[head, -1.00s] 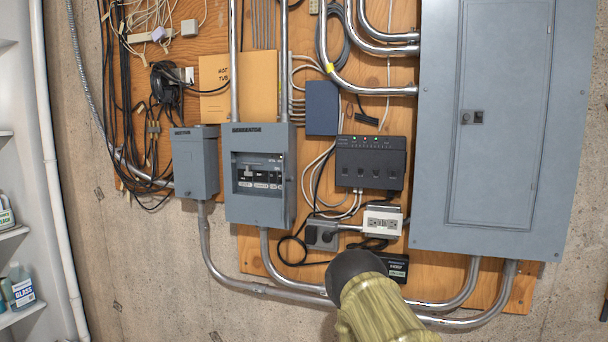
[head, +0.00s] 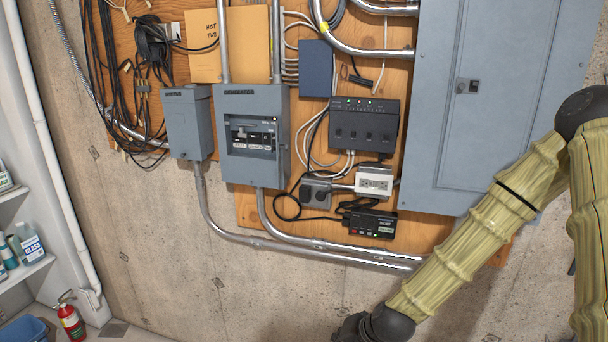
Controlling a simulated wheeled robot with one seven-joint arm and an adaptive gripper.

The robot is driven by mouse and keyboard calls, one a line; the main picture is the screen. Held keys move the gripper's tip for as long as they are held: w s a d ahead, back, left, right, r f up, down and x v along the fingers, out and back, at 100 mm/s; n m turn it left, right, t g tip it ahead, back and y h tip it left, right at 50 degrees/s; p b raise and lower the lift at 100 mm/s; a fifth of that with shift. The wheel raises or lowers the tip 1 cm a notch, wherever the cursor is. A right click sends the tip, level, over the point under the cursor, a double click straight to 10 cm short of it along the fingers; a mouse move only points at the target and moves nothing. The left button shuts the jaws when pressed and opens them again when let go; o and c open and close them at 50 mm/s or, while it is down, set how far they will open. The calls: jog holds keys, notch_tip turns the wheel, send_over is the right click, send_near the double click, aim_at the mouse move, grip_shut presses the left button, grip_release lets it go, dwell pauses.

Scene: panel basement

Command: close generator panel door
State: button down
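The generator panel (head: 253,165) is a grey box labelled GENERATOR, left of centre on the plywood board. Its breaker switches (head: 254,137) show in a recess on the front, so they are not covered. I cannot make out the door as a separate part or how it is hinged. My arm comes in from the right and bends down to dark joint parts at the bottom edge, below and right of the panel and apart from it. My gripper is not in view.
A smaller grey box (head: 189,125) sits just left of the panel. A large grey electrical panel (head: 435,110) is to the right, partly behind my arm. Metal conduits (head: 290,243) run below. A fire extinguisher (head: 70,320) stands at lower left.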

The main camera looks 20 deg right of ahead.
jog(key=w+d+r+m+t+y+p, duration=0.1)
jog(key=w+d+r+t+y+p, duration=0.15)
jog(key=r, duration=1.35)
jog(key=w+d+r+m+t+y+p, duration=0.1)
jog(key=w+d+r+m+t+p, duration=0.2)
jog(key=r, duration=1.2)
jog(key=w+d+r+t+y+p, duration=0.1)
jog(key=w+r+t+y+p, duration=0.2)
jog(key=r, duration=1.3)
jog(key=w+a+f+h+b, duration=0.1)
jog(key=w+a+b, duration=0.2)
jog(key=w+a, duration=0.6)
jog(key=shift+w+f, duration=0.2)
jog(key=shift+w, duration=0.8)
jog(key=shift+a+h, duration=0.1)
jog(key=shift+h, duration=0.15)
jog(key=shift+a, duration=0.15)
